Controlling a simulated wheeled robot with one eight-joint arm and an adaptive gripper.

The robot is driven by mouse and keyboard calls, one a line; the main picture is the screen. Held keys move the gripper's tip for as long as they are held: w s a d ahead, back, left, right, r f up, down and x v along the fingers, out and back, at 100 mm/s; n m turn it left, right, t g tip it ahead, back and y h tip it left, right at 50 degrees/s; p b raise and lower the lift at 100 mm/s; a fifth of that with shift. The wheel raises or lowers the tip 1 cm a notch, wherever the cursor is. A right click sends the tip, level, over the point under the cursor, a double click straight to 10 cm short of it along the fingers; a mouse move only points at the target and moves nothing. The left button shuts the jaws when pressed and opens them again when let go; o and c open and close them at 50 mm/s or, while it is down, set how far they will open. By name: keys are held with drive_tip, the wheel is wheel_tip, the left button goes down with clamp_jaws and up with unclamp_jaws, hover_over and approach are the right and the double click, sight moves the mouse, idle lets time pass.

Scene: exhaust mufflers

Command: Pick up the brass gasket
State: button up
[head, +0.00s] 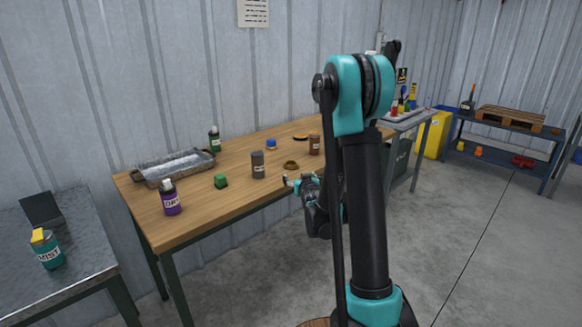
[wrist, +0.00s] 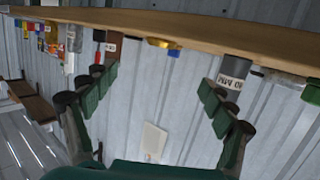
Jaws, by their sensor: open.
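The brass gasket (head: 291,165) is a small brownish-gold ring lying flat near the front edge of the wooden table (head: 225,198). In the wrist view it shows as a golden shape (wrist: 158,42) at the table's edge, seen almost edge-on. My gripper (head: 293,182) is just in front of the table edge, close to the gasket and apart from it. In the wrist view my gripper (wrist: 160,87) is open and empty, its green fingers wide apart, with the gasket between their directions and beyond the tips. My arm hides part of the table's right end.
A blue item (head: 271,144) lies behind.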

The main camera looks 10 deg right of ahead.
sight(290, 162)
drive_tip(key=x, duration=1.8)
drive_tip(key=shift+w+a+r, duration=0.15)
drive_tip(key=shift+r, duration=0.2)
drive_tip(key=shift+c, duration=0.5)
drive_tip(key=c, duration=1.1)
drive_tip(key=shift+c, duration=0.2)
